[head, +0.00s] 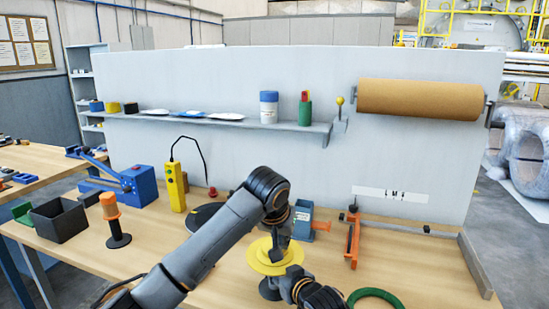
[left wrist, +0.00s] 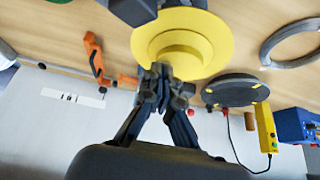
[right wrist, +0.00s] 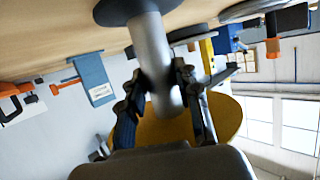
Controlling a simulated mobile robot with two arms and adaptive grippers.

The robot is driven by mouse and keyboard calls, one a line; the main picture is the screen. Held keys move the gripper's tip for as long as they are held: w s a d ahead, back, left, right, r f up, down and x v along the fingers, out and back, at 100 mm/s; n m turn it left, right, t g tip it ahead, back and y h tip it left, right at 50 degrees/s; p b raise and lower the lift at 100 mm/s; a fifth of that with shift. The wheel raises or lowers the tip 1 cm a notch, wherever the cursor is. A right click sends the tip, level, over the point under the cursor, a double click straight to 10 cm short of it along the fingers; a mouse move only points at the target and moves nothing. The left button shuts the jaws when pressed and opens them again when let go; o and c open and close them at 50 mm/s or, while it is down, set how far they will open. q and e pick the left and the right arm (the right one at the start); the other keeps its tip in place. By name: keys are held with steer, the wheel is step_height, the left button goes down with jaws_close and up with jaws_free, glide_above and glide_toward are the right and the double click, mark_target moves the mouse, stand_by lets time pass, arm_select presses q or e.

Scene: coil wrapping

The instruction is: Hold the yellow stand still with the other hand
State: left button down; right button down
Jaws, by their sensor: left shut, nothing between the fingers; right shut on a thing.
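The yellow stand (head: 256,262) has a stepped yellow disc on top, a grey post and a dark round base. It stands upright near the table's front, at the bottom middle of the head view. My left gripper (head: 279,249) is shut and empty, pointing down at the disc's top; in the left wrist view its fingertips (left wrist: 163,88) overlap the yellow disc (left wrist: 215,30). I cannot tell whether they touch it. My right gripper (head: 297,290) is low at the stand's right side. In the right wrist view it is shut on the grey post (right wrist: 150,50), between base and disc (right wrist: 165,130).
A green ring (head: 375,297) lies right of the stand. An orange clamp (head: 353,238) and blue block (head: 302,222) stand behind it. A dark disc (left wrist: 235,90) lies behind left, near a yellow control box (head: 175,190). A brown roll (head: 420,99) hangs on the back panel.

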steer(key=shift+a, duration=0.15)
stand_by(0.3)
arm_select(q)
steer(key=shift+s+r, duration=0.1)
steer(key=shift+s, duration=0.25)
step_height(320, 180, up, 6)
steer(key=shift+f, duration=0.1)
steer(key=shift+w+a+f, duration=0.15)
steer(key=shift+a+f, duration=0.25)
steer(key=shift+f, duration=0.6)
steer(key=shift+w+a+f, duration=0.2)
steer(key=shift+a+f, duration=0.15)
steer(key=shift+f, duration=0.65)
steer(key=shift+w+a+f, duration=0.15)
steer(key=shift+a+f, duration=0.25)
steer(key=shift+f, duration=0.6)
steer(key=shift+w+d, duration=0.2)
